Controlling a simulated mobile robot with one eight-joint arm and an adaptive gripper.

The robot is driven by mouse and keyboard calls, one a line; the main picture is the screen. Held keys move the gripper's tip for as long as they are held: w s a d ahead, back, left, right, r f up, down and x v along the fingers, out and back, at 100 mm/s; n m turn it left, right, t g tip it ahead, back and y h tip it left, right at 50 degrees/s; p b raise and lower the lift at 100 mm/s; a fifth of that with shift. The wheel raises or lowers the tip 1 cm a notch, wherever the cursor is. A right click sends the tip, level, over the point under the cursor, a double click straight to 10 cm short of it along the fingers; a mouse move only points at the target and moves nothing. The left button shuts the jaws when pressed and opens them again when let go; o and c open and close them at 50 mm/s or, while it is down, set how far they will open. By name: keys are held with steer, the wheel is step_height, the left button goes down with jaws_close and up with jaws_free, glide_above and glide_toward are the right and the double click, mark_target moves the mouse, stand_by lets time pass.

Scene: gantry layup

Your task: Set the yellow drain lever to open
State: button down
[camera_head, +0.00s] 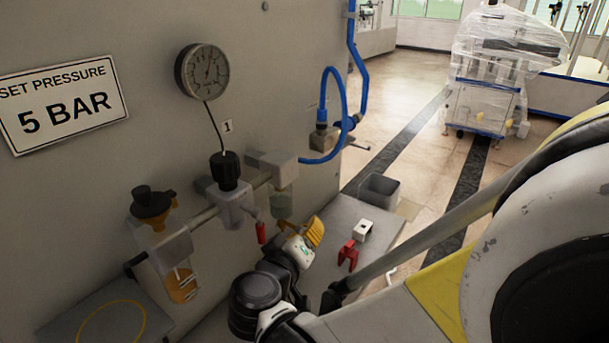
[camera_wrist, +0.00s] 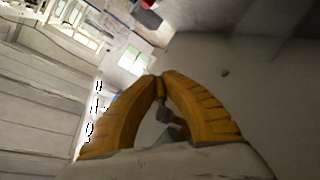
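My gripper (camera_head: 314,232) is beside and just right of the clear filter bowl (camera_head: 281,205), above the grey bench. In the wrist view its two yellow fingers (camera_wrist: 161,77) curve in until their tips nearly meet. A small dark grey part shows between the fingers nearer the palm; I cannot tell whether it belongs to the gripper. I cannot make out the yellow drain lever for certain in either view. The area under the filter bowl is partly hidden by my gripper and wrist, so its position and any contact are unclear.
A red tag (camera_head: 261,233) hangs near the filter. A red clip (camera_head: 347,256) and a white block (camera_head: 363,230) lie on the bench (camera_head: 378,240).

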steer(key=shift+s+a+f+g+y+p, duration=0.1)
steer(key=shift+a+f+g+y+p, duration=0.15)
steer(key=shift+g+p, duration=0.45)
steer(key=c, duration=1.5)
jaws_free()
steer(key=shift+o, duration=0.2)
steer(key=shift+d+f+b, duration=0.1)
steer(key=shift+b, duration=0.2)
